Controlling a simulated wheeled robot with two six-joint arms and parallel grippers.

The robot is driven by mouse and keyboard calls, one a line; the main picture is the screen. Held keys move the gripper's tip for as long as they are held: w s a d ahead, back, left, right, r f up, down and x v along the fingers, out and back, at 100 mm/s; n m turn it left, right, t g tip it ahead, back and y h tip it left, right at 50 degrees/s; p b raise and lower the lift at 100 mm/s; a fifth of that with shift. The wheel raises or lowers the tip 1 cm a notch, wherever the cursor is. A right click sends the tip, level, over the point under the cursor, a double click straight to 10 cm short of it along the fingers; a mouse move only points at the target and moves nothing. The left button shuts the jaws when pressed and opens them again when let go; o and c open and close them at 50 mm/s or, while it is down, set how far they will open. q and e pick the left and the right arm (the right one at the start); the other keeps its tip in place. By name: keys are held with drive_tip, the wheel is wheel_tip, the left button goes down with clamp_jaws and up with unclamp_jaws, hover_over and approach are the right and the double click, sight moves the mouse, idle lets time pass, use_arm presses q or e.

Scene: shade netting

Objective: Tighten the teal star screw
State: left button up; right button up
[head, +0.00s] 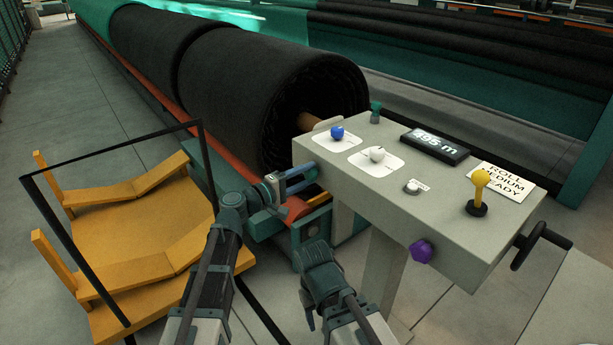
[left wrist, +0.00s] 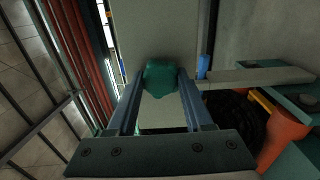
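A teal star-shaped screw head (left wrist: 161,80) shows in the left wrist view between my left gripper's fingers, in front of a pale panel. It fills the gap, and both fingers appear to press its sides. In the head view, my left gripper (head: 303,178) is at the left end of the grey control console (head: 385,205), its fingers pointing right, and I cannot make out this screw there. A small teal knob (head: 376,112) stands at the console's back edge; whether it is the same part is unclear. My right arm is folded low in front; its fingers do not show.
The console carries a blue knob (head: 337,132), a white knob (head: 377,154), a display (head: 435,146), a yellow-topped lever (head: 480,185), a purple star knob (head: 421,251) and a black crank (head: 540,243). A black netting roll (head: 230,85) lies behind. A yellow rack (head: 140,235) stands left.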

sight(307, 175)
use_arm(q)
drive_tip(key=o, duration=0.5)
drive_tip(key=shift+c, duration=0.2)
drive_tip(key=shift+v, duration=2.55)
drive_tip(key=o, duration=0.3)
